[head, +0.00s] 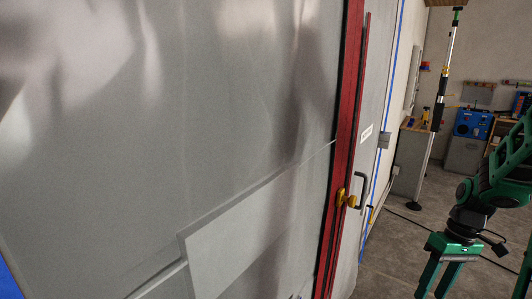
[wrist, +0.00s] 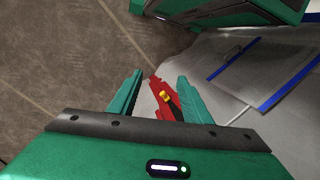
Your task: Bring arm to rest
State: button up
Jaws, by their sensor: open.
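My arm comes in at the right edge of the head view, green and black, with my gripper (head: 474,280) hanging low at the bottom right. Its two green fingers are spread wide apart, and their lower ends are cut off by the picture's edge. In the wrist view my gripper (wrist: 159,82) is open, with nothing held between the fingers. Beyond the fingers, a red piece with a yellow part (wrist: 165,97) shows in the gap. I cannot tell how far off it is.
A large grey panel (head: 150,130) fills the left of the head view. Its red edge strip (head: 345,130) carries a yellow knob (head: 350,200) beside a dark handle (head: 362,188). A pole stand (head: 445,75), blue box (head: 472,123) and shelves stand behind. Bare floor (head: 395,260) lies between panel and gripper.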

jog(key=s+a+r+m+t+h, duration=0.1)
jog(key=s+a+r+m+h, duration=0.1)
jog(key=s+a+r+m, duration=0.2)
jog(key=s+r+m, duration=0.3)
jog(key=s+r, duration=0.3)
jog(key=s, duration=0.4)
jog(key=shift+s, duration=0.15)
jog(key=shift+w+f+h, duration=0.25)
jog(key=shift+w+h, duration=0.05)
jog(key=shift+w, duration=0.3)
jog(key=shift+c, duration=0.2)
